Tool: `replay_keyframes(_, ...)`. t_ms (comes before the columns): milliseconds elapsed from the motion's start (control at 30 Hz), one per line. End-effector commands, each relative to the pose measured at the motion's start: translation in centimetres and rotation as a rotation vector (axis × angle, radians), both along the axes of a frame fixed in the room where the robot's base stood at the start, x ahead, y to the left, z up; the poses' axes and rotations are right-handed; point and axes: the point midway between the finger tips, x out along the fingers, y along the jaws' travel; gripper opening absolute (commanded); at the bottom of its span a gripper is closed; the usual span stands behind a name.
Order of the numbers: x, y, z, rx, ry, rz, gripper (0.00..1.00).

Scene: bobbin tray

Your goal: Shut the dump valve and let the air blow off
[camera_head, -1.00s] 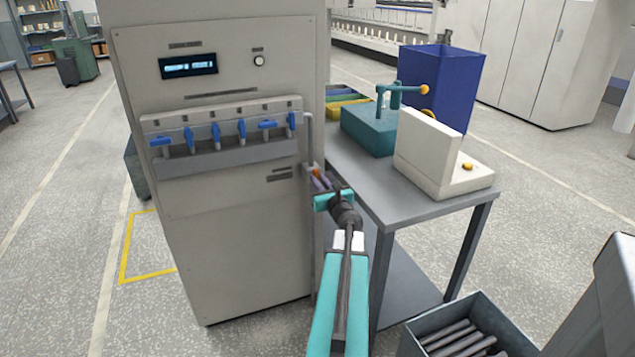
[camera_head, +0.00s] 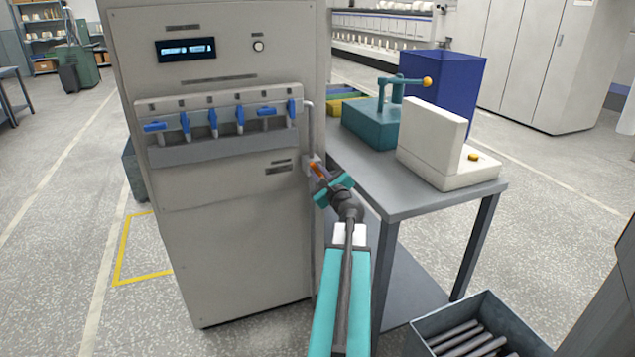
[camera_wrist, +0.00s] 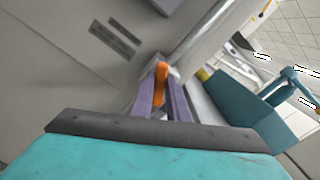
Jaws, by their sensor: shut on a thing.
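The dump valve's orange handle (camera_head: 316,168) is on the right side of the grey cabinet (camera_head: 230,245), at the foot of a thin vertical pipe (camera_head: 309,125). My gripper (camera_head: 321,175) is shut on it. In the wrist view, the orange handle (camera_wrist: 161,80) stands between the two purple fingers of my gripper (camera_wrist: 162,98). The handle's lower end and the valve body are partly hidden by the fingers. A lit display (camera_head: 186,49) with text too small to read and a round white-faced dial (camera_head: 258,45) are on the cabinet's upper front.
A row of several blue levers (camera_head: 212,121) runs along the cabinet front, some crosswise, some upright. A grey table (camera_head: 400,200) stands close right of my arm with a teal device (camera_head: 372,125) and white block (camera_head: 430,140). A bin of dark rods (camera_head: 490,310) is at lower right.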

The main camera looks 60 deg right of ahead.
Motion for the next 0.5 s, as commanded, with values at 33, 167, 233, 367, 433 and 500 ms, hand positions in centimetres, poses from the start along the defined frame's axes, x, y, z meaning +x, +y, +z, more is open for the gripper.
replay_keyframes(33, 0.29, 0.13, -0.36, -0.033, 0.018, 0.005, 0.00)
replay_keyframes(167, 0.33, 0.17, -0.39, -0.119, 0.083, 0.005, 0.00)
replay_keyframes(233, 0.35, 0.20, -0.46, -0.165, 0.117, 0.005, 0.00)
replay_keyframes(367, 0.37, 0.23, -0.48, -0.254, 0.181, 0.004, 0.00)
replay_keyframes(433, 0.38, 0.25, -0.55, -0.301, 0.216, 0.004, 0.00)
replay_keyframes(500, 0.39, 0.27, -0.53, -0.348, 0.250, 0.003, 0.00)
